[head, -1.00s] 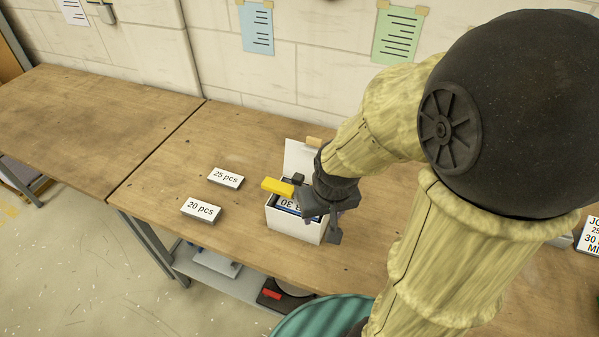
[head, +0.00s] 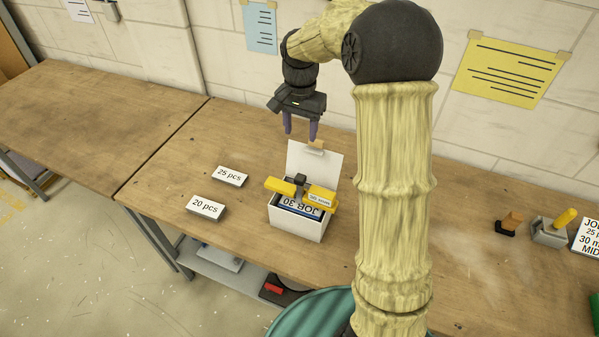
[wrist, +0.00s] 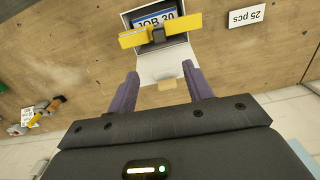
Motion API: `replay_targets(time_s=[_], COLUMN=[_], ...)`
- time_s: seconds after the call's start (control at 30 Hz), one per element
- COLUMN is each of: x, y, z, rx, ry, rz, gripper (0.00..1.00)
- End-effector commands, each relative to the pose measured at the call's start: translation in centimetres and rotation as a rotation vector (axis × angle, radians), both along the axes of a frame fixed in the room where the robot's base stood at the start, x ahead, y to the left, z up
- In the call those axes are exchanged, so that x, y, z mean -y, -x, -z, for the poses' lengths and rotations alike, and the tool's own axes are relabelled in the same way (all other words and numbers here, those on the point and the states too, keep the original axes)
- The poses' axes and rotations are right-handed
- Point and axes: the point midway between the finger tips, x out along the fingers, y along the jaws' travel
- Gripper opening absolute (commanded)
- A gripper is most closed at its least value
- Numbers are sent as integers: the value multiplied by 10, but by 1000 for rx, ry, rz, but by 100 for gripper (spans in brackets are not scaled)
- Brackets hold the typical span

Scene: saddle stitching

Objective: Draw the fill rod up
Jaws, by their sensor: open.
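A white box (head: 297,222) stands on the bench with a dark blue "JOB 30" item (head: 303,207) inside. A yellow bar (head: 281,186) with a dark block (head: 300,179) at its middle lies across the box top. Its right part bears a small white label. A white panel (head: 315,165) with a tan tab (head: 316,145) rises at the box's back. I cannot tell which part is the fill rod. My gripper (head: 300,134) is open and empty, above and behind the box. In the wrist view, the panel (wrist: 165,68) and tan tab show between the fingers, the yellow bar (wrist: 185,31) beyond.
Cards "25 pcs" (head: 230,176) and "20 pcs" (head: 206,207) lie left of the box. A tan-and-black item (head: 510,222), a grey device with a yellow handle (head: 551,234) and a job card (head: 587,237) stand at the right. The left bench is clear.

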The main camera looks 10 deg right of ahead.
Motion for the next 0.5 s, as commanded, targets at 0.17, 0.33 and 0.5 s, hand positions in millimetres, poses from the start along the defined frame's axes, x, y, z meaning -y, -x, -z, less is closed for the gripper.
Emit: replay_targets(time_s=[0.17, 0.33, 0.5], x=[0, -2, -3], y=[0, 1, 1], z=[0, 4, 22], rx=[1, -1, -4], ry=[1, 1, 0], rz=[-1, -6, -8], gripper=[51, 51, 51])
